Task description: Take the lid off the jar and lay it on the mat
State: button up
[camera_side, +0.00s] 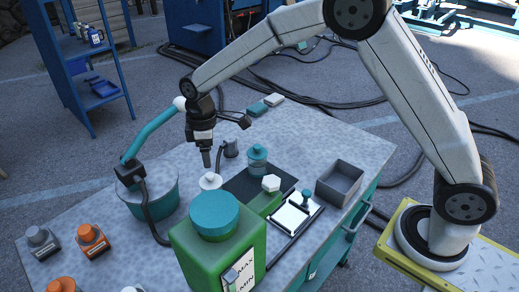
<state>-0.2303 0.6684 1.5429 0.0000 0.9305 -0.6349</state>
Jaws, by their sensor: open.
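A teal jar (258,168) with a teal lid (257,152) stands upright at the back of a dark mat (242,184). The lid appears to sit on the jar. My gripper (207,166) points down to the left of the mat and the jar, apart from both. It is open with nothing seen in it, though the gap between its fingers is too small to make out. A small white disc (210,181) lies just below the fingertips; I cannot tell whether they touch it.
A large green container (210,250) with a teal cap fills the front. A green block with a white hexagonal cap (270,183) stands by the mat's front. A grey tray (340,183) is at right, a teal tub (155,203) at left.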

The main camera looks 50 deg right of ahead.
aim_at(210, 174)
jog(key=shift+f, duration=3.95)
grip_shut()
